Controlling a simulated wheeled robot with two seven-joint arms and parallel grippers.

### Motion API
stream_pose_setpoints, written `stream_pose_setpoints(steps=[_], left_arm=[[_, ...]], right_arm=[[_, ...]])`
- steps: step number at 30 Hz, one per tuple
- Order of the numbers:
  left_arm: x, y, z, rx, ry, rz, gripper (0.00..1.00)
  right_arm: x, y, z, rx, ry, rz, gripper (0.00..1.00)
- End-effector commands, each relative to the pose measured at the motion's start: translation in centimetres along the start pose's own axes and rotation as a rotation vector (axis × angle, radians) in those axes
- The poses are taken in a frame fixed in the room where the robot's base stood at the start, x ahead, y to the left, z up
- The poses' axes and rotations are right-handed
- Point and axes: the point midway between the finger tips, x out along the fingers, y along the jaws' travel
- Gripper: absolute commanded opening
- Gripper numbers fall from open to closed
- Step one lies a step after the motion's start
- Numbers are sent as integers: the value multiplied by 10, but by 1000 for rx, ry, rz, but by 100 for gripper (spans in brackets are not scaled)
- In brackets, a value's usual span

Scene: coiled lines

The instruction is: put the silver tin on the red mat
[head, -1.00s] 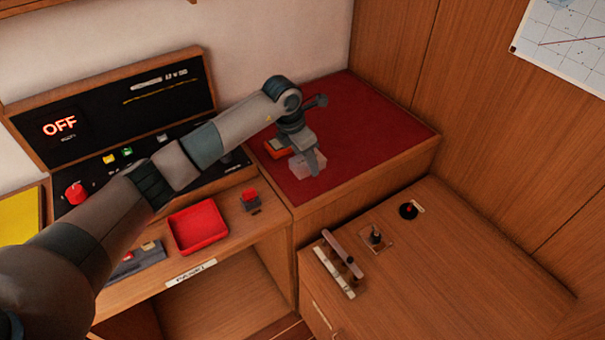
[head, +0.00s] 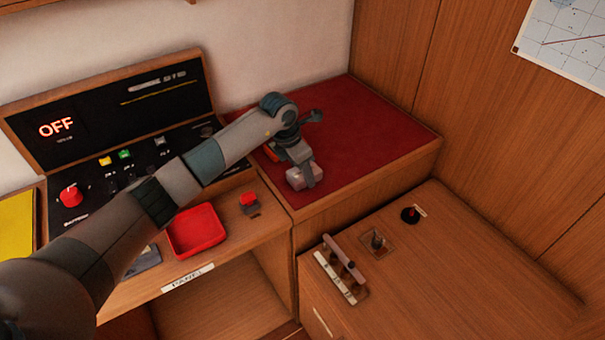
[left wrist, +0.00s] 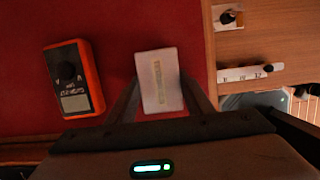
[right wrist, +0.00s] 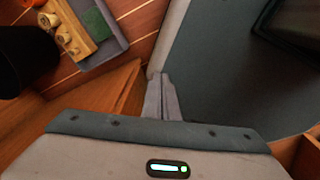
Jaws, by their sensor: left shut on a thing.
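The silver tin (head: 300,178) is a small pale box with a yellowish label strip, which shows in the left wrist view (left wrist: 172,85). My left gripper (left wrist: 160,92) is shut on it, one finger along each side. The tin is over the front part of the red mat (head: 375,130), close to the mat's front edge; I cannot tell whether it touches the mat. My right gripper (right wrist: 162,98) shows only in the right wrist view, with its fingers together and nothing between them.
An orange meter (left wrist: 75,78) lies on the mat beside the tin, mostly hidden by my arm in the head view. A red tray (head: 196,230) and a red button (head: 248,199) are on the panel desk to the left. The mat's back and right are clear.

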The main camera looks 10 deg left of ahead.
Motion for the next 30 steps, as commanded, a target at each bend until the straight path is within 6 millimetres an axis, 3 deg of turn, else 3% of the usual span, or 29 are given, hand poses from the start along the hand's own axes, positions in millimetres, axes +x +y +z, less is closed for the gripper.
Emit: stream_pose_setpoints(steps=[11,12,14,30], left_arm=[[3,0,-1,0,-1,1,20],[2,0,0,0,-1,0,56],[2,0,0,0,-1,0,65],[-8,1,0,1,-2,2,65]], right_arm=[[4,2,1,-1,0,2,0],[2,2,1,-1,-1,2,0],[2,3,1,-2,-1,3,0],[3,5,2,-3,-1,5,0]])
